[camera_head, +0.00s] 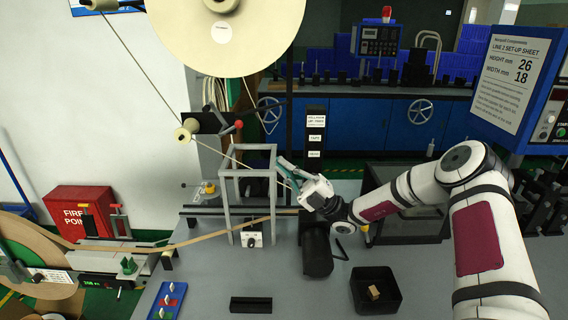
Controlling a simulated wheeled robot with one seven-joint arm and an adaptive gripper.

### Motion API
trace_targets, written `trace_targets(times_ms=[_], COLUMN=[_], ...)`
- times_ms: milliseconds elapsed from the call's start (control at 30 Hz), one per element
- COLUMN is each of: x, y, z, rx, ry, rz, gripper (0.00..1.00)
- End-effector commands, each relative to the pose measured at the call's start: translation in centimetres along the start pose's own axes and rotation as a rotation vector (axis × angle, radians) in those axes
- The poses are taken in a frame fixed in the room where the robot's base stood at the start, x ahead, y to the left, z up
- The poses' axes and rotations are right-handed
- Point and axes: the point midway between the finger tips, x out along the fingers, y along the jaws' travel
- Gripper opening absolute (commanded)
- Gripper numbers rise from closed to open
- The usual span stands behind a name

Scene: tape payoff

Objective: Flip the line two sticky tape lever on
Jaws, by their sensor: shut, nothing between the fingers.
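A lever with a red ball tip (238,124) sticks up beside the tape path, near the cream guide roller (187,130); I cannot tell for sure that it is the sticky tape lever. A black post (315,170) carries white labels, one of which appears to read TAPE. My gripper (282,166) is shut and empty at the right side of the grey frame (240,150), in front of the lower post. It is right of and below the red-tipped lever, apart from it. Its fingertips are small and partly overlap the frame bars.
A large cream tape reel (225,30) hangs above. A strip (200,237) runs across the bench (205,290). A white box with a black knob (252,240) sits below the frame. A black bin (376,302) with a small block stands front right. A set-up sheet (515,75) is at right.

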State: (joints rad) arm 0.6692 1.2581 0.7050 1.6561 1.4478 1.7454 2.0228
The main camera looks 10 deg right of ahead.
Motion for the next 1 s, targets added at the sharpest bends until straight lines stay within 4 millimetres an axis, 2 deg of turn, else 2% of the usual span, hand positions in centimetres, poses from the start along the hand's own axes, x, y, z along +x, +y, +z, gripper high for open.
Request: trace_targets(times_ms=[33, 200, 500, 700, 1000], x=[1.3, 4.7, 9.5, 10.7, 10.9], y=[0.2, 0.2, 0.2, 0.1, 0.0], z=[-0.3, -0.3, -0.3, -0.1, 0.0], rx=[0.0, -0.001, -0.001, -0.002, -0.001], ry=[0.003, 0.004, 0.002, 0.0, 0.0], rz=[0.001, 0.0, 0.0, 0.0, 0.0], gripper=[0.0, 0.0, 0.0, 0.0, 0.0])
